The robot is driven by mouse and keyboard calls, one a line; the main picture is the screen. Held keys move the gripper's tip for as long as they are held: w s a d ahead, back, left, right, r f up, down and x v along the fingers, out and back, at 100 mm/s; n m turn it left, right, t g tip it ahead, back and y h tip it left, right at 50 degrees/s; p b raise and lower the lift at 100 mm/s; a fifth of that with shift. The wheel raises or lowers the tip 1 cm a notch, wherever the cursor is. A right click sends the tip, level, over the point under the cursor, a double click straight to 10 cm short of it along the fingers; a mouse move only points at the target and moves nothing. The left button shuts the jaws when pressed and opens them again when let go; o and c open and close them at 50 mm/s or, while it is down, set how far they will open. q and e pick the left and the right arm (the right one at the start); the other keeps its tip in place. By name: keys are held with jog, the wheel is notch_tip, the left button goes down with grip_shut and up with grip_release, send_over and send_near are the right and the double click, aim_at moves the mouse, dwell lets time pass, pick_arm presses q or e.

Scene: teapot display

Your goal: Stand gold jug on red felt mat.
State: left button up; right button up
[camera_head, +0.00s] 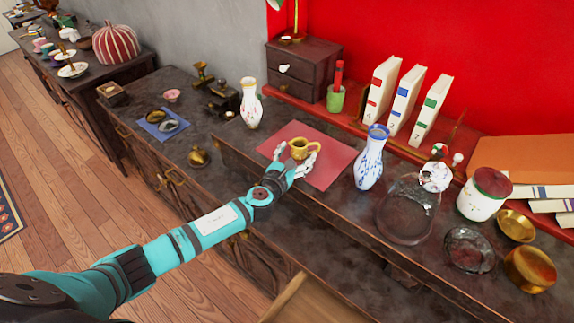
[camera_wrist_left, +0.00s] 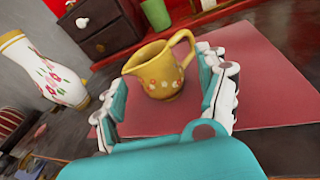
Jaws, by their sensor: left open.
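The gold jug (camera_head: 299,148) stands upright on the red felt mat (camera_head: 328,168) on the dark cabinet top. It has painted flowers, and its spout and handle show in the left wrist view (camera_wrist_left: 160,75). My left gripper (camera_head: 294,161) is open, with one finger on each side of the jug. In the left wrist view the fingers (camera_wrist_left: 165,95) show gaps to the jug's body. The mat (camera_wrist_left: 265,75) spreads under and to the right of the jug there. My right gripper is in neither view.
A white flowered vase (camera_head: 251,104) stands left of the mat, and a blue-and-white vase (camera_head: 370,158) stands close to its right edge. A small drawer chest (camera_head: 303,68) and a green cup (camera_head: 336,98) are behind.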

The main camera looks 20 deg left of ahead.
pick_arm(q)
jog(key=s+a+r, duration=0.1)
jog(key=s, duration=0.9)
jog(key=shift+s+r, duration=0.25)
jog(key=shift+s, duration=0.15)
jog(key=shift+f, duration=0.1)
